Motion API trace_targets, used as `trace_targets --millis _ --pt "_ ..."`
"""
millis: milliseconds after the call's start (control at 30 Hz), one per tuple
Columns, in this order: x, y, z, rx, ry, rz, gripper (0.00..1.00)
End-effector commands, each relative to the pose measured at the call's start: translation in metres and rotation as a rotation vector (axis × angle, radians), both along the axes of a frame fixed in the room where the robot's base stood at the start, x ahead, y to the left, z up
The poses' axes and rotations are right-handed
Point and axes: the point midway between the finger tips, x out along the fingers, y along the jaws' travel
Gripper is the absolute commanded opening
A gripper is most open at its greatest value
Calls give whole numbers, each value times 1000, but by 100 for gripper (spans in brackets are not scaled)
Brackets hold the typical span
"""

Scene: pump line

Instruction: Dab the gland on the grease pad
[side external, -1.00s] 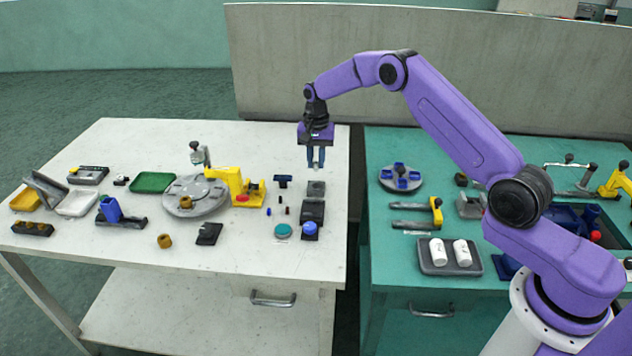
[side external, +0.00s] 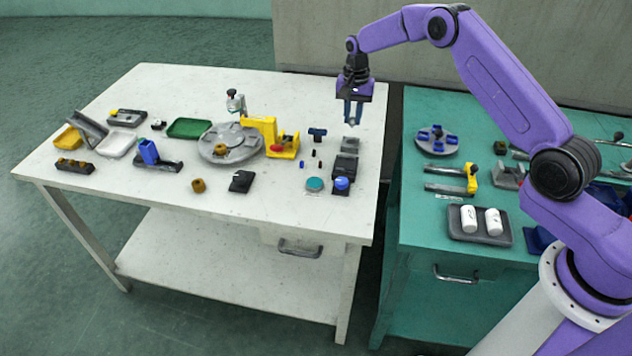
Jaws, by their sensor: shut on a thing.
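My gripper (side external: 353,122) points down over the right back part of the white table, above and behind a grey block. Its two fingers are close together. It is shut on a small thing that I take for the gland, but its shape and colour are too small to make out. A round teal pad (side external: 315,184) with a grey rim lies near the table's front right; it looks like the grease pad. The gripper is well apart from it, behind it and to its right.
A black block (side external: 345,167) and a blue-capped part (side external: 341,183) stand right of the pad. A yellow fixture (side external: 284,145) and a grey turntable (side external: 230,144) are to the left. A green tray (side external: 189,128) lies farther left. The table front is mostly clear.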

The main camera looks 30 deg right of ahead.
Motion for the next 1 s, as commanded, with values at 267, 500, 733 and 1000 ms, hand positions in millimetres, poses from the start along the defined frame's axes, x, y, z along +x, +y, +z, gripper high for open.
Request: trace_targets --millis 267,500,733,1000 --pt "-1 6 0 0 0 2 0" --pt "-19 68 4 0 1 8 0" --pt "-52 138 7 0 0 5 0" --pt "-74 172 7 -1 1 1 0"
